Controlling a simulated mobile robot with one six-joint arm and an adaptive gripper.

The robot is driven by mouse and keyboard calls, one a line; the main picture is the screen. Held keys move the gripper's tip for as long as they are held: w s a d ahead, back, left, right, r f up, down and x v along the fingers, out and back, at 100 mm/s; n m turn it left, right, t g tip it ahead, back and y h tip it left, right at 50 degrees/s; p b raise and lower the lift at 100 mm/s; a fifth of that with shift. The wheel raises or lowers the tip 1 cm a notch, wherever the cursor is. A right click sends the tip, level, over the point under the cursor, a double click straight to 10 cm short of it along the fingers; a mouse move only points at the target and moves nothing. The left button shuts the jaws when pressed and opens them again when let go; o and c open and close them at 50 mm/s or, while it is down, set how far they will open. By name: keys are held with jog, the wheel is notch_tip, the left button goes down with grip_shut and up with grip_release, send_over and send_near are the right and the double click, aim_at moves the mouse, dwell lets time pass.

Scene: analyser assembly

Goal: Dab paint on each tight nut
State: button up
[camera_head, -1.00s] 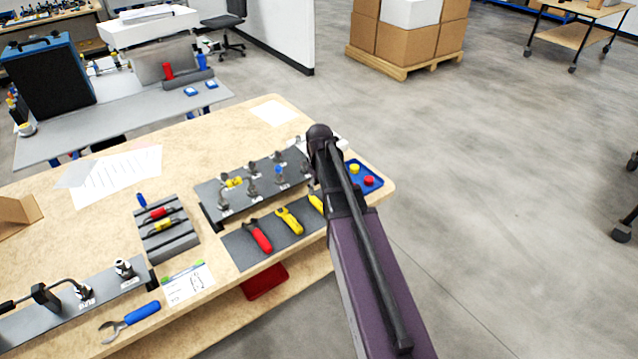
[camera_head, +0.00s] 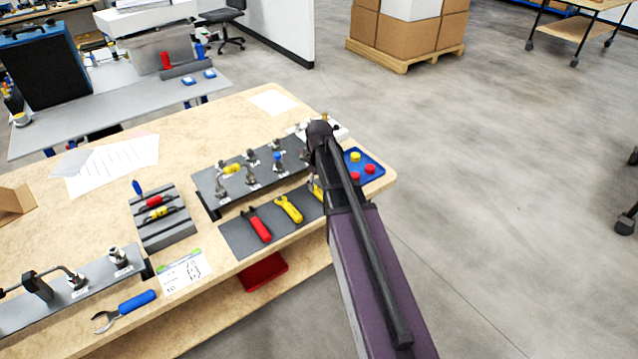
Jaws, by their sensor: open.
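A dark grey plate (camera_head: 208,186) on the wooden bench carries several metal fittings with nuts, a yellow piece (camera_head: 232,169) and a blue-topped one (camera_head: 277,157). A second dark rail (camera_head: 60,303) at the lower left holds more metal fittings (camera_head: 119,258) and a bent tube. I cannot tell which nuts are tight or bear paint. A grey ribbed holder (camera_head: 166,237) holds a red and a yellow marker-like stick (camera_head: 158,212). My purple arm rises past the right end of the plate.
A dark mat (camera_head: 238,239) holds red-handled (camera_head: 259,229) and yellow-handled tools (camera_head: 289,208). A blue tray (camera_head: 375,160) with red and yellow caps stands right of my arm. A blue-handled wrench (camera_head: 135,302) and a card (camera_head: 184,272) lie along the front edge. Papers (camera_head: 117,163) lie behind.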

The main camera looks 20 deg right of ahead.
jog(key=shift+f+b, duration=1.15)
jog(key=shift+f, duration=0.3)
grip_shut()
jog(key=shift+r, duration=0.15)
jog(key=r+p, duration=0.2)
jog(key=s+r+p, duration=0.1)
jog(key=r+p, duration=0.2)
jog(key=p, duration=0.1)
jog(key=shift+s+d+r, duration=0.25)
jog(key=shift+r, duration=0.15)
